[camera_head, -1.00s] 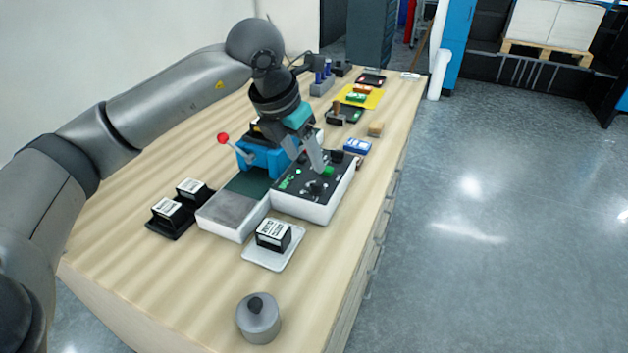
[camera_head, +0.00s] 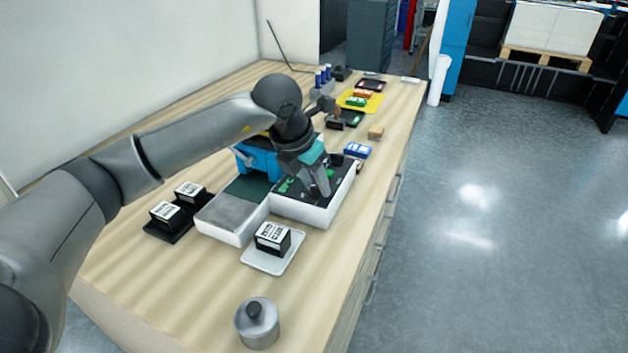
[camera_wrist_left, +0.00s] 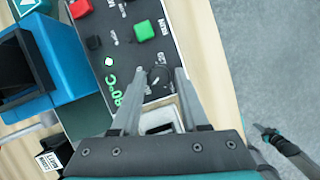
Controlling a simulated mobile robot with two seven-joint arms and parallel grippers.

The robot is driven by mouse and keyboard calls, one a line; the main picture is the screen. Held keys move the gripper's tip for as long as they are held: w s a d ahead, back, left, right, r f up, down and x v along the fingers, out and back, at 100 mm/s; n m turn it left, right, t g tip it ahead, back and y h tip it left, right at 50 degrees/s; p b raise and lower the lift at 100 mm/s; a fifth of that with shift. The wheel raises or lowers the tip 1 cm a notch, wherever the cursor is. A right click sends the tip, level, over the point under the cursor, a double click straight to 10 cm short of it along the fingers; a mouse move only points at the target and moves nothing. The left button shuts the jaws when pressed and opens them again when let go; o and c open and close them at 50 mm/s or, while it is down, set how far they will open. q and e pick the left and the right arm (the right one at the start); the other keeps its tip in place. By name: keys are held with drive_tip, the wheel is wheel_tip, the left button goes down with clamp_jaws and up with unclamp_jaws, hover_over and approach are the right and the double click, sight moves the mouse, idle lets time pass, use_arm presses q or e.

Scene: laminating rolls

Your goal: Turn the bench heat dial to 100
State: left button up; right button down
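The bench heat dial (camera_wrist_left: 160,77) is a small black knob on the dark control panel (camera_head: 336,179) of a white-sided unit. My left gripper (camera_head: 325,191) points down over the panel. In the left wrist view its fingers (camera_wrist_left: 160,75) stand open on either side of the dial, with small gaps showing. The panel's green display (camera_wrist_left: 115,87) appears to read 80°C. It lies left of the dial in the left wrist view. What looks like my right gripper (camera_wrist_left: 268,132) shows at that view's right edge, too small to judge.
A green button (camera_wrist_left: 144,31) and a red button (camera_wrist_left: 80,9) sit on the panel. A blue device (camera_head: 258,158) stands behind. A white tray (camera_head: 257,262) with a black block and a grey lidded pot (camera_head: 257,325) are in front. The near bench is clear around the pot.

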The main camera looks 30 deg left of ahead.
use_arm(q)
clamp_jaws()
drive_tip(key=shift+m, duration=0.3)
drive_tip(key=m, duration=0.1)
drive_tip(key=m+h, duration=0.1)
drive_tip(key=m, duration=0.1)
drive_tip(key=shift+w+a+m+g+h, duration=0.1)
drive_tip(key=shift+a+m+g+h, duration=0.05)
drive_tip(key=shift+m+g+h, duration=0.15)
drive_tip(key=m+g+h, duration=0.1)
drive_tip(key=m, duration=0.3)
drive_tip(key=shift+w+a, duration=0.1)
drive_tip(key=shift+w, duration=0.05)
drive_tip(key=shift+m+g+h, duration=0.4)
drive_tip(key=shift+m+g, duration=0.2)
drive_tip(key=shift+m, duration=1.1)
drive_tip(key=shift+o, duration=1.7)
unclamp_jaws()
